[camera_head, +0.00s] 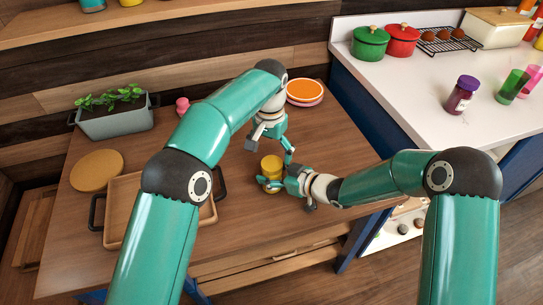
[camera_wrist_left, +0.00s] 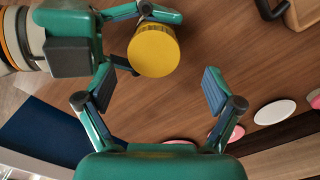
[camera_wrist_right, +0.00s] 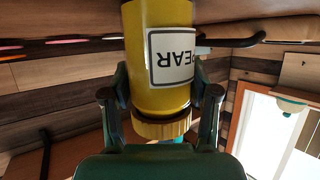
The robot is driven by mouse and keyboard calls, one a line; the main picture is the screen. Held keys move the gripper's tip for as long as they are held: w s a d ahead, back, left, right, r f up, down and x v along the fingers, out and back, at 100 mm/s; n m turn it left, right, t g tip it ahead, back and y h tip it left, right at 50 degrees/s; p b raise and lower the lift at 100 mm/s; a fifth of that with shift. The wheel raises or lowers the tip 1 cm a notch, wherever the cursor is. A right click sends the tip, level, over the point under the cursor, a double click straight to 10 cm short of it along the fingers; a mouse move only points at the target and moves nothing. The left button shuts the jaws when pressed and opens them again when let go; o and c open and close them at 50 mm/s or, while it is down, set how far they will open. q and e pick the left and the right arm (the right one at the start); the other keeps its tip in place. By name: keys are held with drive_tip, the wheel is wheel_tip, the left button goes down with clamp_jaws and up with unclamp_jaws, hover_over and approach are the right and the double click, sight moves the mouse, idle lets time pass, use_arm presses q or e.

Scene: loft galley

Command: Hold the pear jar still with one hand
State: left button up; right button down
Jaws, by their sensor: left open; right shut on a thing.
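The pear jar (camera_head: 271,166) is yellow and stands upright on the wooden counter. Its white PEAR label (camera_wrist_right: 172,55) shows in the right wrist view, and its yellow lid (camera_wrist_left: 153,50) shows from above in the left wrist view. My right gripper (camera_head: 275,184) is shut on the jar, with one finger on each side of its body; these fingers also show in the right wrist view (camera_wrist_right: 161,98). My left gripper (camera_head: 287,152) is open and empty, above and close beside the jar. Its two fingers stand wide apart in the left wrist view (camera_wrist_left: 160,90).
A wooden tray (camera_head: 122,188) with black handles lies left of the jar. Stacked plates (camera_head: 304,91) lie behind. A purple jar (camera_head: 461,96) stands on the white counter.

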use_arm(q)
drive_tip(key=shift+r, duration=2.45)
use_arm(e)
drive_tip(key=shift+s, duration=0.1)
drive_tip(key=shift+c, duration=1.1)
unclamp_jaws()
use_arm(q)
drive_tip(key=shift+w, duration=0.1)
use_arm(e)
drive_tip(key=shift+d, duration=0.1)
drive_tip(key=v, duration=1.1)
drive_tip(key=shift+s+d, duration=0.3)
